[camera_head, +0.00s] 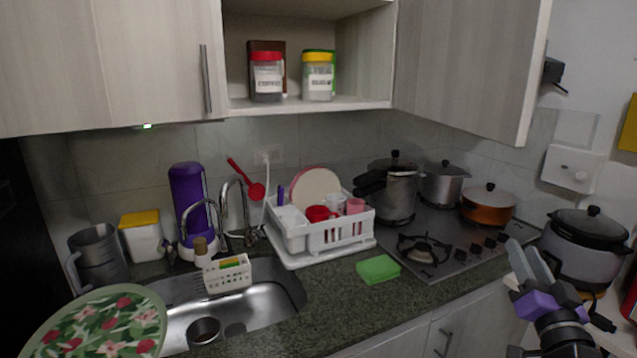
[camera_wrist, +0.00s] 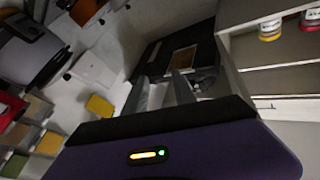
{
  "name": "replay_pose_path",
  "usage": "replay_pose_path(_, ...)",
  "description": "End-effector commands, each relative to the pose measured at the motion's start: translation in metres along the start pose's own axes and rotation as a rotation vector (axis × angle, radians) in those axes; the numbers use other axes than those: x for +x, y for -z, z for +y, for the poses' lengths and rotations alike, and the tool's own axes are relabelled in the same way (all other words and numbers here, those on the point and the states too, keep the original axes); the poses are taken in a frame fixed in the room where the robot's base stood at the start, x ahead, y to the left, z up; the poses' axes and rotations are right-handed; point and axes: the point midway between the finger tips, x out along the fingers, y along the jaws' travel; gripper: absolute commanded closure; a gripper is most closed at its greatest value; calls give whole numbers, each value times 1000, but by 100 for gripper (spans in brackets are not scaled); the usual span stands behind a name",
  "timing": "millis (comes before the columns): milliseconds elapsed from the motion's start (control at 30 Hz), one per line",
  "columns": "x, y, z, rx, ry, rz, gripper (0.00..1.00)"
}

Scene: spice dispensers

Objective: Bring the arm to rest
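My gripper (camera_head: 528,262) is raised at the right side of the head view, in front of the counter edge and left of the rice cooker. Its two grey fingers point upward with nothing between them. In the wrist view the fingers (camera_wrist: 160,92) stand apart with a gap, so it is open and empty. A spice jar with a red lid (camera_head: 267,78) and one with a yellow lid (camera_head: 318,78) stand upright in the open cupboard, well away from my gripper. The wrist view shows the yellow-lidded jar (camera_wrist: 270,30) and red-lidded jar (camera_wrist: 310,18) at the upper right.
The rice cooker (camera_head: 583,245) is close to my gripper on the right. The stove (camera_head: 445,245) holds several pots. A dish rack (camera_head: 325,235), a green sponge (camera_head: 378,269) and a sink (camera_head: 255,305) are further left. An open cupboard door (camera_head: 475,65) hangs above the stove.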

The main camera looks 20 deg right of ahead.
Motion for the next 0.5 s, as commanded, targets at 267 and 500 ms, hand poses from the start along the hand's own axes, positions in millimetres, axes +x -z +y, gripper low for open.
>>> replay_pose_path(267,-105,-64,-38,-103,9,-52,68)
replay_pose_path(500,-198,-91,-74,-193,77,-119,68)
